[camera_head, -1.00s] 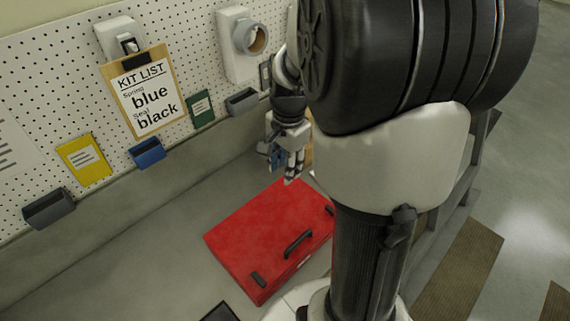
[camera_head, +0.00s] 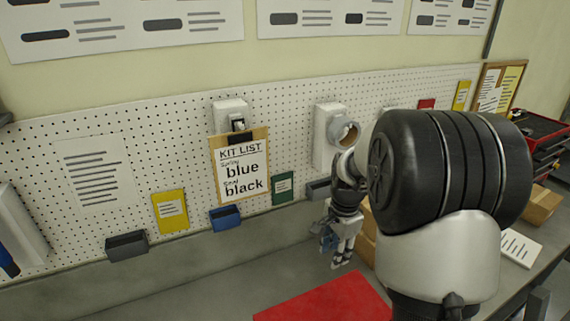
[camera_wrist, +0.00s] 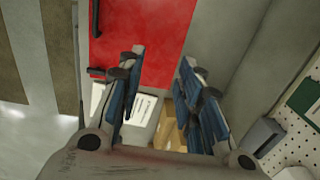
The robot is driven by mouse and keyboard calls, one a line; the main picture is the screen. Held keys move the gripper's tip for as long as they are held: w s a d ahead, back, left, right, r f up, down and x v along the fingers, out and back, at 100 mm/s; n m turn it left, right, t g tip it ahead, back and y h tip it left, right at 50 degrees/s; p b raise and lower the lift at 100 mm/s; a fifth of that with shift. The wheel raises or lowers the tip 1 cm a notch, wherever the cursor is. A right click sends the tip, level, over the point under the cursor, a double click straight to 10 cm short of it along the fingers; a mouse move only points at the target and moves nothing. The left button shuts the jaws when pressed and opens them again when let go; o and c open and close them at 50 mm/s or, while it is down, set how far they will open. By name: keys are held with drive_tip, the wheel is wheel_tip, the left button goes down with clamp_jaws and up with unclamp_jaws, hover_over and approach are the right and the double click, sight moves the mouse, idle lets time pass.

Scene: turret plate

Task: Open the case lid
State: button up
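The red case (camera_head: 330,301) lies on the grey bench at the bottom of the head view, cut off by the frame edge. In the wrist view its red lid (camera_wrist: 150,40) is shown flat, with a dark handle (camera_wrist: 96,18) at the left; the lid looks shut. My gripper (camera_head: 340,258) hangs just behind the case's back edge in the head view, apart from it. In the wrist view my gripper (camera_wrist: 160,75) has its two blue-padded fingers spread, with nothing between them. The case's front and latches are out of the head view now.
A pegboard (camera_head: 90,150) stands behind the bench with a kit list (camera_head: 241,170) reading spring blue, seal black. The bench left of the case looks clear.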

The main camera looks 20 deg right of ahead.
drive_tip(key=w+a+f, duration=0.1)
drive_tip(key=w+f, duration=0.2)
drive_tip(key=w, duration=0.8)
drive_tip(key=shift+f, duration=0.4)
drive_tip(key=shift+s, duration=0.1)
drive_tip(key=s+d+r, duration=0.1)
drive_tip(key=s+r, duration=0.2)
drive_tip(key=s, duration=0.7)
drive_tip(key=s+d+r, duration=0.1)
drive_tip(key=s+r, duration=0.3)
drive_tip(key=s, duration=0.5)
drive_tip(key=w+a+f, duration=0.1)
drive_tip(key=w+f, duration=0.3)
drive_tip(key=w, duration=0.7)
drive_tip(key=w+a+f, duration=0.1)
drive_tip(key=w+f, duration=0.3)
drive_tip(key=w, duration=0.7)
drive_tip(key=shift+w+a+f, duration=0.15)
drive_tip(key=shift+w+a, duration=0.1)
drive_tip(key=shift+w, duration=0.1)
